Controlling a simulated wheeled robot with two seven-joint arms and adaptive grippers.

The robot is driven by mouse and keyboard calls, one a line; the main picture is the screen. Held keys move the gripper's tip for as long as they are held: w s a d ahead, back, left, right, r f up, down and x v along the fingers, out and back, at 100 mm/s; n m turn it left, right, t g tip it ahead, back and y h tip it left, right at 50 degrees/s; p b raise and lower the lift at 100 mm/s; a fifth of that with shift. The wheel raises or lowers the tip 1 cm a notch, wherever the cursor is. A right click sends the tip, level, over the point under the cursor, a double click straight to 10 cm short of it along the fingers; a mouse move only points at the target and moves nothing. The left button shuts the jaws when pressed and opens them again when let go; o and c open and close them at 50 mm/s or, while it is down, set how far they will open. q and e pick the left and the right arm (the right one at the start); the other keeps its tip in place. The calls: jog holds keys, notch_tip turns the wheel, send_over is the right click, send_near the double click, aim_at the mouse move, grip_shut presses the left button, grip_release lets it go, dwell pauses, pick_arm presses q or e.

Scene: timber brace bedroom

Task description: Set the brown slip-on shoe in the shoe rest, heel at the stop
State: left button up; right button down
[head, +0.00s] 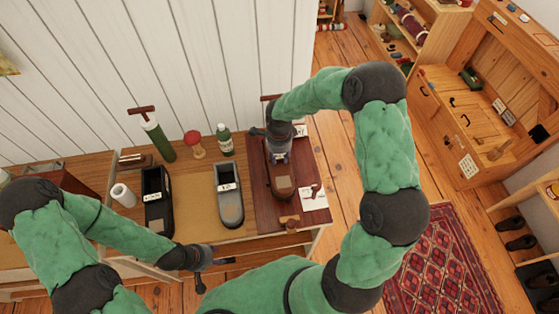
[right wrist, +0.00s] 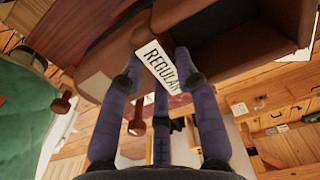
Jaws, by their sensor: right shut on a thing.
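The brown slip-on shoe (head: 281,183) is over the dark red-brown board at the right end of the bench, toe toward me. My right gripper (head: 280,150) is at its far part, shut on it. In the right wrist view the fingers (right wrist: 155,62) sit on either side of a white "REGULAR" label (right wrist: 158,66) on the brown shoe (right wrist: 225,52). I cannot make out a separate shoe rest or stop beneath the shoe, nor whether the shoe touches the board (head: 258,212). My left gripper (head: 209,270) is open and empty in front of the bench.
A grey shoe (head: 231,207) and a black shoe (head: 157,214), both labelled, stand to the left. A green bottle (head: 225,140) and a red-topped wooden item (head: 194,146) stand behind. A white card (head: 314,197) lies right of the brown shoe. A small wooden piece (head: 290,221) is near the front edge.

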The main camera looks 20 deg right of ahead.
notch_tip(320, 180, down, 3)
jog(key=shift+w+d+f, duration=0.15)
jog(key=shift+f, duration=0.05)
jog(key=shift+f+b, duration=0.1)
jog(key=shift+b, duration=0.2)
jog(key=c, duration=0.9)
grip_release()
jog(key=shift+r+p, duration=0.3)
notch_tip(320, 180, up, 12)
jog(key=shift+f+p, duration=0.15)
jog(key=shift+p, duration=0.25)
